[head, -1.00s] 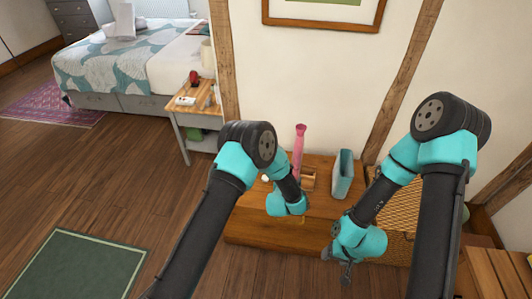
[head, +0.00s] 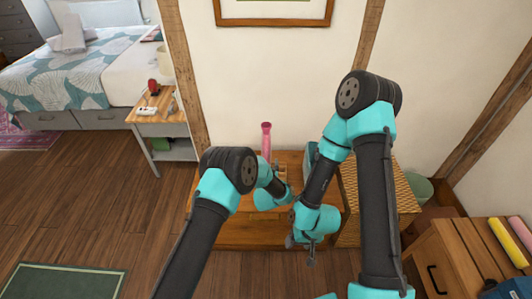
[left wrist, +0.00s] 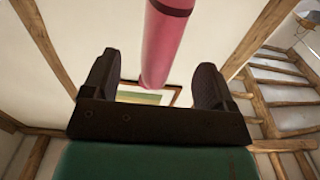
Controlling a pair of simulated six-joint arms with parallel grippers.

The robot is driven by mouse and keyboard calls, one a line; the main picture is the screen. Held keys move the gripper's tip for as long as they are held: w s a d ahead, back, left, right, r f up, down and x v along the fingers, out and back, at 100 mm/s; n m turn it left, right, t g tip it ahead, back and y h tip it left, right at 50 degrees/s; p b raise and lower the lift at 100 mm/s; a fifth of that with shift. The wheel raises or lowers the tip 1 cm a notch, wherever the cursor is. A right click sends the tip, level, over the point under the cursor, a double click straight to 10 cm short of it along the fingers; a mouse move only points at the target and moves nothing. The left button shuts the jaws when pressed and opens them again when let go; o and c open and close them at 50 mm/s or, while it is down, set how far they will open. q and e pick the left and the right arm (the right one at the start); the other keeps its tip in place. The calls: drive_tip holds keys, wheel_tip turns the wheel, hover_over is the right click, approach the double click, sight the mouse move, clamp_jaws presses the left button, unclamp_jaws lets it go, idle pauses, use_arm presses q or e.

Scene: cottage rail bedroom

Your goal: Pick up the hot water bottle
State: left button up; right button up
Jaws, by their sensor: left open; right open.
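A slim, tall pink object (head: 266,141), which I take to be the hot water bottle, stands upright on the wooden bench against the wall. In the left wrist view its pink body (left wrist: 167,45), with a darker band, shows ahead, in line with the gap between the fingers. My left gripper (left wrist: 155,78) is open and empty, its fingers on either side of that line; I see no contact. In the head view my left gripper (head: 284,190) is close to the pink object, partly hidden by its own arm. My right gripper (head: 302,248) is open and empty, lower, in front of the bench.
A teal upright container (head: 311,157) stands right of the pink object, partly behind my right arm. A woven wicker piece (head: 397,195) is beside the bench. A wooden drawer unit (head: 440,262) with rolled items is at right. A bedside table (head: 160,122) stands left. Floor at left is open.

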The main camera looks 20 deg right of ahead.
use_arm(q)
drive_tip(key=shift+x, duration=2.9)
drive_tip(key=c, duration=1.4)
drive_tip(key=shift+c, duration=0.3)
